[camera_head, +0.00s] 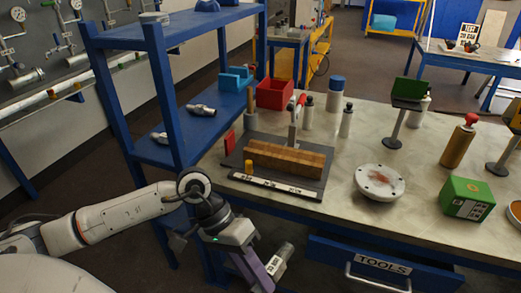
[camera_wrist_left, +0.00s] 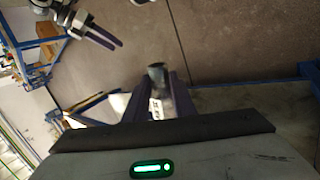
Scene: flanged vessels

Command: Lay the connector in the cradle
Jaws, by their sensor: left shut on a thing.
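My left gripper (camera_head: 266,272) points down in front of the table's front left corner, its purple fingers shut on the connector (camera_head: 284,254). The connector is a silver cylinder with a white label, tilted and held in the air clear of the table. In the left wrist view, its dark round end (camera_wrist_left: 157,70) sticks out past the fingers. A light blue block with an open top (camera_head: 236,78), which looks like the cradle, sits on the blue shelf at the back. What looks like my right gripper (camera_wrist_left: 100,33) shows at the upper left of the wrist view; its opening is unclear.
The blue shelf rack (camera_head: 155,60) stands left of the table, with silver fittings (camera_head: 201,109) on its lower shelf. A red bin (camera_head: 275,93) is right of the blue block. A dark tray with wooden blocks (camera_head: 285,158) and a white flanged disc (camera_head: 380,180) lie on the table.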

